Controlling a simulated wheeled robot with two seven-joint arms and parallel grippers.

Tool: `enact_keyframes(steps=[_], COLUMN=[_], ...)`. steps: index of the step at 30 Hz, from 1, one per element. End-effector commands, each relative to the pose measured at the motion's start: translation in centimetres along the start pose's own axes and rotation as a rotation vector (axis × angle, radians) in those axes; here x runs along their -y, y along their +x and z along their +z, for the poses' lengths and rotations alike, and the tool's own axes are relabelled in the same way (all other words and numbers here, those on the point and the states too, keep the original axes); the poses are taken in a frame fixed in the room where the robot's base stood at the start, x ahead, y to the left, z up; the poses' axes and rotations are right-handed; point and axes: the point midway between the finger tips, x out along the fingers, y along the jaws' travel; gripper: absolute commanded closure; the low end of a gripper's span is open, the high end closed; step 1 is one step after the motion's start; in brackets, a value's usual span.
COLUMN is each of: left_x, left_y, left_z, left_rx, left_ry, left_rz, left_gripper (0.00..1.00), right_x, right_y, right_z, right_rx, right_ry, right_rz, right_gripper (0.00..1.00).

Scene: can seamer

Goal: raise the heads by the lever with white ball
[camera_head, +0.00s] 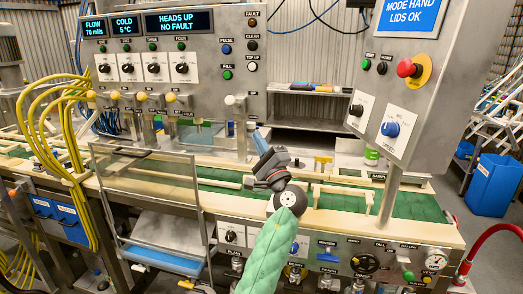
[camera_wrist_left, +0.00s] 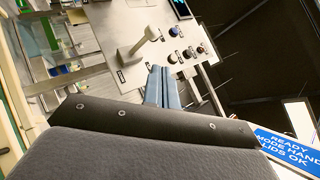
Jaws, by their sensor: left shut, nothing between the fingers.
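The lever's white ball (camera_head: 236,100) shows on the front of the steel panel, with a pale arm below it. In the left wrist view the white lever (camera_wrist_left: 137,47) stands out from the panel, its ball at the upper right end. My left gripper (camera_head: 261,142) is below and right of the ball in the head view, apart from it. Its two blue-grey fingers are together and empty, and in the left wrist view the fingertips (camera_wrist_left: 161,73) point toward the panel just below the lever. My right gripper is not in view. The display (camera_head: 178,22) reads "HEADS UP NO FAULT".
Several yellow-knobbed levers (camera_head: 142,97) line the panel to the left. A control box (camera_head: 393,90) with a red emergency button (camera_head: 408,68) stands at right. A green conveyor (camera_head: 340,200) runs below my gripper. A clear guard (camera_head: 150,200) stands at front left.

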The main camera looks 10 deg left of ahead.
Motion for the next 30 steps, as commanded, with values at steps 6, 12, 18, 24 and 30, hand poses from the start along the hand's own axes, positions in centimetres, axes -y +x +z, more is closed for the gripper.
enact_keyframes(steps=[6,12,18,24,30], left_x=[0.4,0.6,0.6,-1.5,-10.6], left_y=[-1.4,-1.6,-1.6,-2.5,-7.1], left_z=[0.3,0.5,0.5,-0.1,-1.8], left_rx=[0.0,0.001,0.0,-0.027,-0.13], left_ry=[0.0,0.0,0.0,-0.026,-0.149], left_rz=[0.001,0.0,0.001,0.04,0.236], left_gripper=[1.0,1.0,1.0,1.0,1.0], right_x=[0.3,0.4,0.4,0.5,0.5], right_y=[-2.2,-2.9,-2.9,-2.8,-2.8], right_z=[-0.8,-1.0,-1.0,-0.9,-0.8], right_rx=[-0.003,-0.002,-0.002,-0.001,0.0], right_ry=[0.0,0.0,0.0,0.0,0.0], right_rz=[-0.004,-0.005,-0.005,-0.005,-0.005], right_gripper=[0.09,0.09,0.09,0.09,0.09])
